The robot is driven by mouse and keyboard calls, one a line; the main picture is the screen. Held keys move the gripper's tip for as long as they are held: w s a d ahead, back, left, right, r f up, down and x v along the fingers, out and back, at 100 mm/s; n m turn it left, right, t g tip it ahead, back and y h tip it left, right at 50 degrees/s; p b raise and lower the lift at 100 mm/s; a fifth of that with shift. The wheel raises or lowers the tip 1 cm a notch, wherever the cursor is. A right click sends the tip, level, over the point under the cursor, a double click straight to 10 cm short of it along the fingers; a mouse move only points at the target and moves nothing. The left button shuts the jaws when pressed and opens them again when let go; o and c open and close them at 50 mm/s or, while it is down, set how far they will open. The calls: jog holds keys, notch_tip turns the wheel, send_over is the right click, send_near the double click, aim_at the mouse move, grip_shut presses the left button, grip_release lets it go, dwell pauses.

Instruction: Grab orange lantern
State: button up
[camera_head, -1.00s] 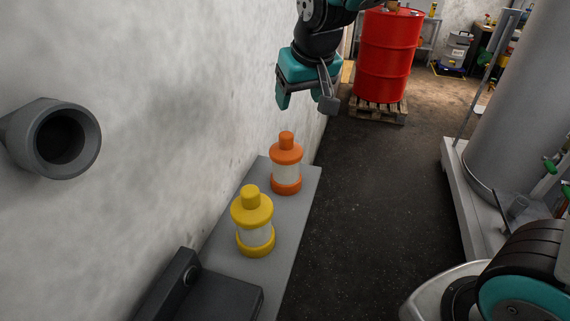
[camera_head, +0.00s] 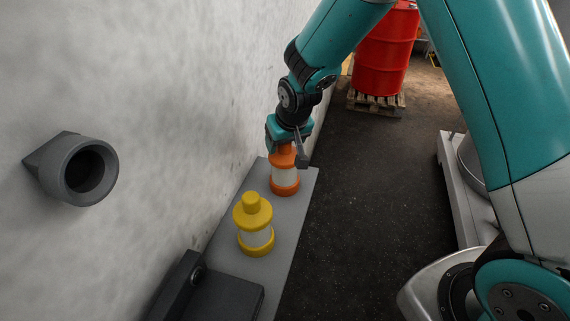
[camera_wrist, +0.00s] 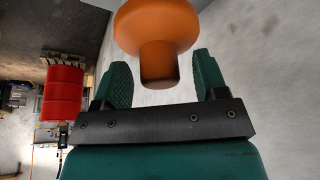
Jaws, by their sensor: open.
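The orange lantern (camera_head: 284,181) stands upright on a grey ledge (camera_head: 296,222) along the wall, with an orange cap and base and a pale middle. My gripper (camera_head: 288,155) is over its top in the head view and hides part of the cap. In the wrist view the open jaws of my gripper (camera_wrist: 162,80) have the knob of the orange lantern (camera_wrist: 158,62) between them, with gaps on both sides. The wider orange cap lies just beyond the fingertips. The lantern's lower part is hidden there.
A yellow lantern (camera_head: 254,226) stands nearer on the same ledge. A grey pipe end (camera_head: 88,172) sticks out of the wall at left. A dark box (camera_head: 215,296) sits at the ledge's near end. A red drum (camera_head: 384,55) stands on a pallet (camera_head: 377,103) behind.

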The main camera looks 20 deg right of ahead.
jog(key=shift+w+f, duration=0.1)
jog(key=shift+f, duration=0.05)
grip_shut()
dwell(0.4)
